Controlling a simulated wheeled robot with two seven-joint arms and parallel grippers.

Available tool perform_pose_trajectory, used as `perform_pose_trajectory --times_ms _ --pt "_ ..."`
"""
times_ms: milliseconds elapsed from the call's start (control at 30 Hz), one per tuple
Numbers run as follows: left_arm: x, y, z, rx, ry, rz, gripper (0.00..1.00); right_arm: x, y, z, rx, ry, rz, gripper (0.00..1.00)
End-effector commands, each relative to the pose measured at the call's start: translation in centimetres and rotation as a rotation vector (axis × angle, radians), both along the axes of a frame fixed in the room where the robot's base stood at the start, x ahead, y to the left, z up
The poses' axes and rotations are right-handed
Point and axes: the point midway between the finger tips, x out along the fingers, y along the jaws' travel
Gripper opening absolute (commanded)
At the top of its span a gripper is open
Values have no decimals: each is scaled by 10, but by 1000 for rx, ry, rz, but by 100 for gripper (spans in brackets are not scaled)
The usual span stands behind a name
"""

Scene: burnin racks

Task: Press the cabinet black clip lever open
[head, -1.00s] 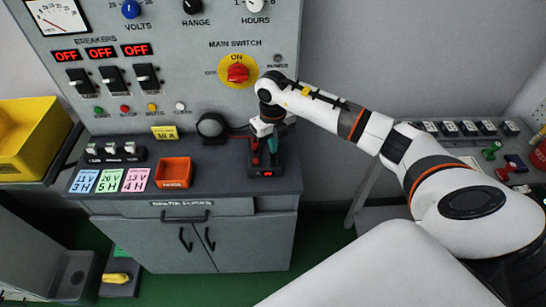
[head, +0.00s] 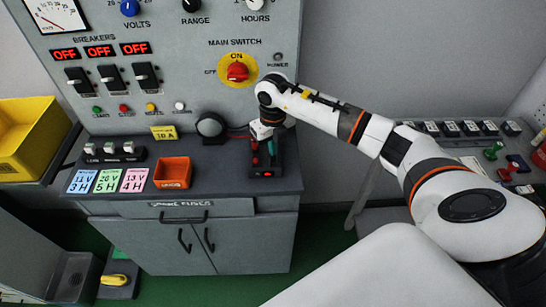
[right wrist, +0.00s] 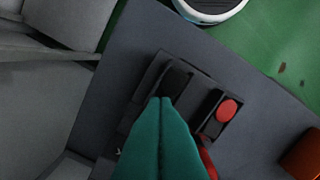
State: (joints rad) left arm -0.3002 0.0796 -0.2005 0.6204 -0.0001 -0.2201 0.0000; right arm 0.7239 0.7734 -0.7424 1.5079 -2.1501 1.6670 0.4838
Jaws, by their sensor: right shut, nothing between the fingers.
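The clip block (head: 266,173) stands on the right end of the grey cabinet top in the head view, with my right gripper (head: 271,153) pointing down over it. In the right wrist view the black clip lever (right wrist: 177,76) lies just past the teal fingertips of my right gripper (right wrist: 162,101). The fingers are together and empty. The tips overlap the near end of the black lever's housing; I cannot tell whether they touch the lever. A red clip lever (right wrist: 227,110) sits beside it, to the right of the fingers. My left gripper is out of view.
An orange bin (head: 173,173) and coloured cards (head: 109,180) lie left on the cabinet top (head: 222,180). A round black part (head: 209,126) stands behind. The upright panel (head: 185,75), with breakers and main switch, rises close behind my right gripper.

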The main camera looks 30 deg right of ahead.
Motion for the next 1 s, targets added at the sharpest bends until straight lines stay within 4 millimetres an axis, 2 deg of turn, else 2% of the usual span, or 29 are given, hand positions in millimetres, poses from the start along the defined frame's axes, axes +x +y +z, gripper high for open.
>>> perform_pose_trajectory --times_ms 233,1000 --pt "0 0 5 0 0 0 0 -2 0 4 -2 8 1 0" --pt "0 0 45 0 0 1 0 -1 0 66 -1 4 0 0"
